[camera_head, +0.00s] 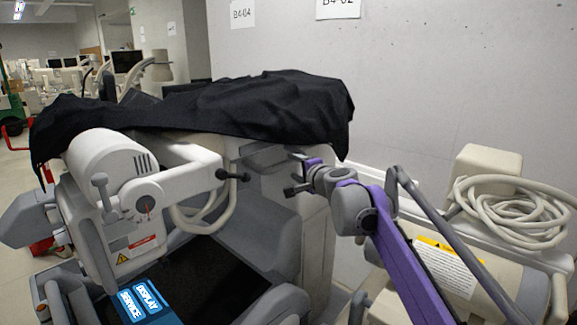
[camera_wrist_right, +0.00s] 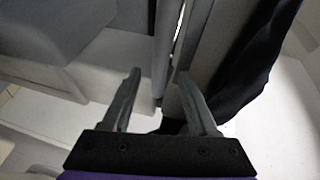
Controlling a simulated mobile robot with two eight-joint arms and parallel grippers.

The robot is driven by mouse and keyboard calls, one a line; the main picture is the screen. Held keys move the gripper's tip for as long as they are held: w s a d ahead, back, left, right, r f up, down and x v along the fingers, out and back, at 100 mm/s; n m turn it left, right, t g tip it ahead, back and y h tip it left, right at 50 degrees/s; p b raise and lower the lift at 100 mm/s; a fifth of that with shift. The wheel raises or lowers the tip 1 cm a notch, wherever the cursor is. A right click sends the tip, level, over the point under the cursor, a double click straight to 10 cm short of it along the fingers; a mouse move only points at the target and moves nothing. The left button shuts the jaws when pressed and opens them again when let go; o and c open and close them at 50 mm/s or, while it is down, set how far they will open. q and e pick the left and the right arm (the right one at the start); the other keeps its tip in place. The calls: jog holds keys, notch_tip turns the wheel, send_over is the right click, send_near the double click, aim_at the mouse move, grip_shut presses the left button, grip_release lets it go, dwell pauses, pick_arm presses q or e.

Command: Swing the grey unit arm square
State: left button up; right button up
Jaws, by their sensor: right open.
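The grey unit arm (camera_head: 182,165) runs across the covered cart in the head view, from a light cylindrical housing (camera_head: 98,160) at the left to a dark knobbed handle (camera_head: 232,176) at its right end. The beam appears slightly slanted. My right gripper (camera_head: 293,176) is right of this handle, apart from it, by the cart's pale column and below the black cover. It is open and empty; in the wrist view its two fingers (camera_wrist_right: 160,80) stand apart before grey panels. My left gripper is not in view.
A black cover (camera_head: 230,108) drapes over the cart top and hangs near my right gripper; it also shows in the wrist view (camera_wrist_right: 245,75). A blue-labelled panel (camera_head: 142,302) is below. Another cart with coiled hose (camera_head: 510,210) stands right, before the wall.

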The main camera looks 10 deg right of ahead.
jog(key=shift+v, duration=1.3)
jog(key=s+a+f+n+g+y, duration=0.1)
jog(key=s+a+f+n+g, duration=0.2)
jog(key=s+f+n, duration=0.5)
jog(key=s+a+f+n+g, duration=0.1)
jog(key=s+a+f+g, duration=0.15)
jog(key=s+f, duration=0.7)
jog(key=s+d+f+n+g+h, duration=0.2)
jog(key=s+f, duration=0.7)
jog(key=s, duration=0.3)
jog(key=s+d+f+n+g+h, duration=0.2)
jog(key=s+f, duration=0.6)
jog(key=s, duration=0.5)
jog(key=shift+d+f+n+h, duration=0.35)
jog(key=shift+d+n, duration=0.25)
jog(key=shift+n, duration=0.2)
